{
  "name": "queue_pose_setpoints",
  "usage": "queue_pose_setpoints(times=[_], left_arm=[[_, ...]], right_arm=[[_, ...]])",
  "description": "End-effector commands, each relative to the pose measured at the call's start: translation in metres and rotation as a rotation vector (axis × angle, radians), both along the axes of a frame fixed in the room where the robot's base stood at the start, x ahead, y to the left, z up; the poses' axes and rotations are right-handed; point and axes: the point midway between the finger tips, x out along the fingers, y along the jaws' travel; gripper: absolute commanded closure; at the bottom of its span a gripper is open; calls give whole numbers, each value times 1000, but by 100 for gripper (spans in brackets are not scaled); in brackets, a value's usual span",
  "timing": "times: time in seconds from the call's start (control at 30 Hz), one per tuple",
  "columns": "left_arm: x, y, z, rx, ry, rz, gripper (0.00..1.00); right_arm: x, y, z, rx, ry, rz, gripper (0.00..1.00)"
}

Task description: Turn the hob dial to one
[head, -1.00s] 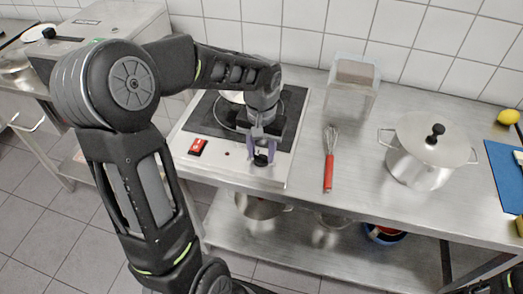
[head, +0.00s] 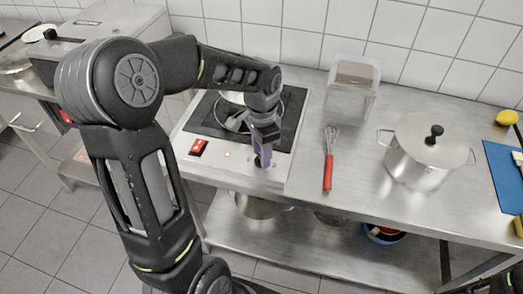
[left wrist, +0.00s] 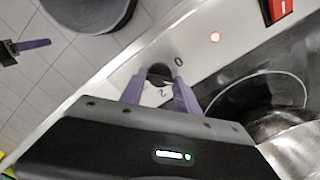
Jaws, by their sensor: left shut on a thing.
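The hob dial (left wrist: 160,74) is a small dark knob on the steel front strip of the hob, between the purple fingers in the left wrist view. My left gripper (head: 262,160) is shut on it from above. In the head view the fingers mostly hide the dial. The dial's pointer cannot be made out. My right gripper (left wrist: 34,44) seems to show at the left wrist view's left edge, its opening unclear.
A red light (head: 227,155) glows on the hob strip, beside a red switch (head: 198,147). A pan (head: 233,97) stands on the black hob (head: 207,111). A red-handled whisk (head: 328,171), a clear container (head: 353,84) and a lidded pot (head: 423,160) stand to the right.

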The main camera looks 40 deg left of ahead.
Motion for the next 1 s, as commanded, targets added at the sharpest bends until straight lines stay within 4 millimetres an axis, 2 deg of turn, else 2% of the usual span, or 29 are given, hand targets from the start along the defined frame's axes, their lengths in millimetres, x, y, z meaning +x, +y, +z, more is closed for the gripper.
queue_pose_setpoints(times=[0.3,0.83,0.87,1.0], left_arm=[[1,0,1,1,-3,-159,100],[1,0,0,1,-3,-191,100],[1,0,0,1,-3,-191,60],[1,0,0,1,-3,-190,49]], right_arm=[[0,0,3,0,0,0,64],[0,0,3,0,0,0,64],[0,0,3,0,0,0,64],[0,0,3,0,0,0,64]])
